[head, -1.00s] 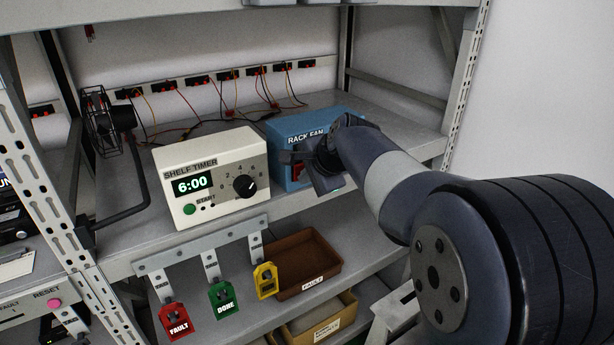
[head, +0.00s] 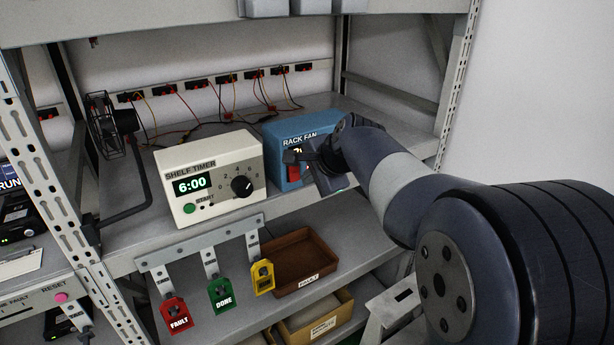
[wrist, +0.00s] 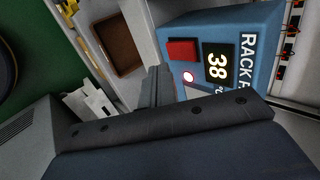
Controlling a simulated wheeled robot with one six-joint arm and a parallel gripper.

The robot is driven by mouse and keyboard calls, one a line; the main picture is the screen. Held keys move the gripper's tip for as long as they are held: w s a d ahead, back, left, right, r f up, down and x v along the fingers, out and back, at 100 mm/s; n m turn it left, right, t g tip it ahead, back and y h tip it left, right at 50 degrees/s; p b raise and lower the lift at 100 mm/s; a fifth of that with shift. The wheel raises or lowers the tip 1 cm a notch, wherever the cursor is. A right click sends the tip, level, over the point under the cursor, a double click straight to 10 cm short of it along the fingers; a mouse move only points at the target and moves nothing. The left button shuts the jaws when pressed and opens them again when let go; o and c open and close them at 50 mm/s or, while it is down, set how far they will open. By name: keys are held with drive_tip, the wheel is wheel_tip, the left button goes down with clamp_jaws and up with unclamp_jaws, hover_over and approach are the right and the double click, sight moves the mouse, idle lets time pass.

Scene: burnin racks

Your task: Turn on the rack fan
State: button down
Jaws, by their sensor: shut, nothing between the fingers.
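The blue rack fan box (head: 283,135) stands on the shelf, right of the shelf timer. Its front has a red switch (head: 293,172), partly hidden by my gripper in the head view. In the wrist view the red switch (wrist: 183,50) is clear, beside a display (wrist: 217,65) reading 38 and a small glowing pinkish-white lamp (wrist: 188,77). My gripper (wrist: 158,85) is shut and empty, close in front of the box; I cannot tell whether it touches it. A black caged fan (head: 103,125) stands at the left; I cannot tell whether it turns.
The cream shelf timer (head: 212,175) reads 6:00, close left of the box. Red, green and yellow tags (head: 221,296) hang from the shelf edge below. A brown tray (head: 300,265) sits on the lower shelf. Wires run along the back.

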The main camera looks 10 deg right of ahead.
drive_tip(key=b+v, duration=0.1)
drive_tip(key=v, duration=0.9)
drive_tip(key=shift+s+d, duration=0.1)
drive_tip(key=shift+s, duration=0.15)
